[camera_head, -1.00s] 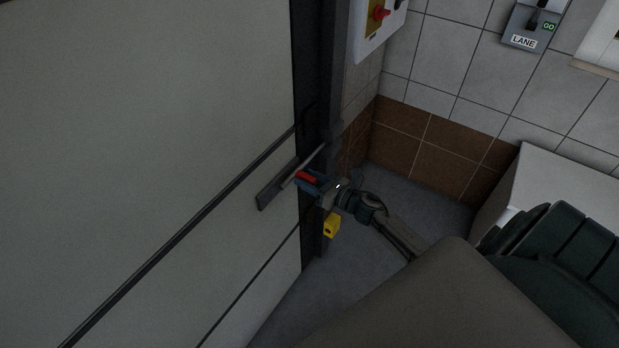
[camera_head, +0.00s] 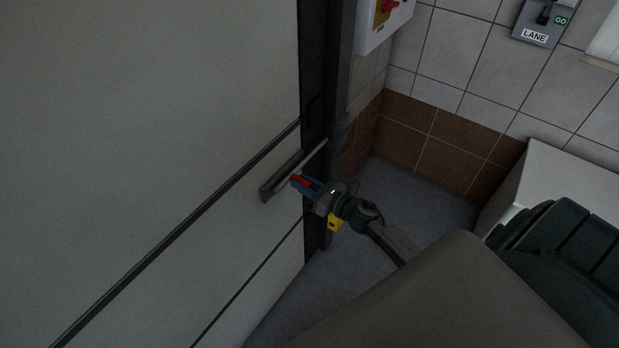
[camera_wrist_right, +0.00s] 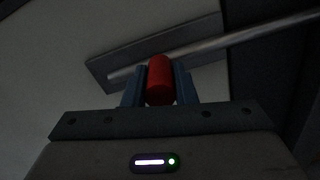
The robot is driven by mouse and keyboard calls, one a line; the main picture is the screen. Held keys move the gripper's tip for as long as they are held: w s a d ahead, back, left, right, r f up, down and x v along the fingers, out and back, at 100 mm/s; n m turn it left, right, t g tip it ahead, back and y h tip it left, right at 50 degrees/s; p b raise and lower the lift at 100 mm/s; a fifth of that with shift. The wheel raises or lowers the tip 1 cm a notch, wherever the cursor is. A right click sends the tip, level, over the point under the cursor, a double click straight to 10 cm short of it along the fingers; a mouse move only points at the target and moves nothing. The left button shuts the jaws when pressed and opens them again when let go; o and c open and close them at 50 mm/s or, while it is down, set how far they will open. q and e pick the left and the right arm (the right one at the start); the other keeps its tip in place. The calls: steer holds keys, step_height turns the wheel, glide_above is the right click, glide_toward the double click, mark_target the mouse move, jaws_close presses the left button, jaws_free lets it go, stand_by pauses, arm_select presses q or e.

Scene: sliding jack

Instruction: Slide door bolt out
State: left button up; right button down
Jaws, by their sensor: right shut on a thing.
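The door bolt is a thin grey metal rod (camera_head: 316,152) on a dark backing plate (camera_head: 268,192) near the right edge of the large pale door (camera_head: 150,110). Its red handle (camera_head: 300,181) stands out from the rod. In the right wrist view the red handle (camera_wrist_right: 159,80) sits between the two blue fingers, and the rod (camera_wrist_right: 235,40) runs behind it toward the upper right. My right gripper (camera_head: 301,184) is shut on the red handle. The rod's upper end reaches over the dark door frame. My left gripper is not in view.
A dark door frame post (camera_head: 322,80) stands right of the door. A yellow block (camera_head: 334,223) is low on the frame, partly behind my gripper. A tiled wall, a lever box marked LANE (camera_head: 540,25) and a white box (camera_head: 560,165) are at the right.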

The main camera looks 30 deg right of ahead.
steer(key=shift+f, duration=0.1)
steer(key=shift+s, duration=0.1)
steer(key=c, duration=1.5)
jaws_free()
steer(key=shift+a, duration=0.1)
steer(key=o, duration=0.3)
steer(key=shift+a, duration=0.2)
